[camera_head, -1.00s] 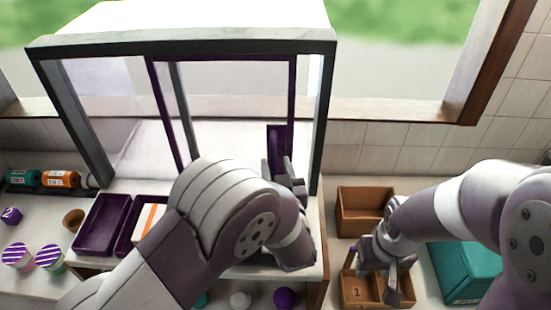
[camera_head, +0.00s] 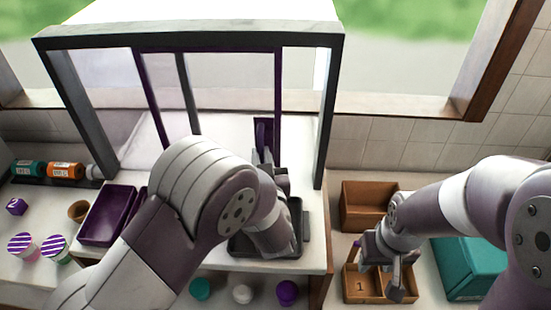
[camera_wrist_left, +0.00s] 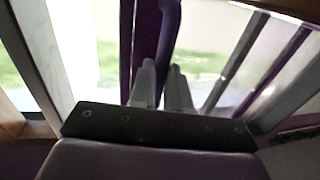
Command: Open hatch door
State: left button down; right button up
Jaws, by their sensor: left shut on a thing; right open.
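The hatch is a dark-framed cabinet (camera_head: 331,110) on the counter. Its sliding door (camera_head: 277,85) is a clear panel in a purple frame, with a purple handle (camera_head: 263,135) low on its right edge. A gap shows between the door's right edge and the cabinet's right post. My left gripper (camera_head: 264,162) is shut on the handle. In the left wrist view, the fingers (camera_wrist_left: 162,88) close around the purple handle (camera_wrist_left: 167,40). My right gripper (camera_head: 375,268) is open above the brown boxes on the right; its fingertips are small in the picture.
A dark tray (camera_head: 303,240) sits below my gripper. Teal, white and purple (camera_head: 287,292) knobs line the front. Brown boxes (camera_head: 366,190) and a teal box (camera_head: 470,262) stand at right. Striped cups (camera_head: 22,246) stand at far left.

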pick_arm(q)
jog(key=shift+a, duration=0.15)
jog(key=c, duration=1.1)
grip_release()
jog(key=shift+s+f, duration=0.1)
jog(key=shift+s, duration=0.3)
jog(key=s+d+b, duration=0.2)
jog(key=s+b, duration=0.1)
jog(key=s, duration=0.8)
jog(key=shift+s+d+b, duration=0.3)
jog(key=shift+s+b, duration=0.05)
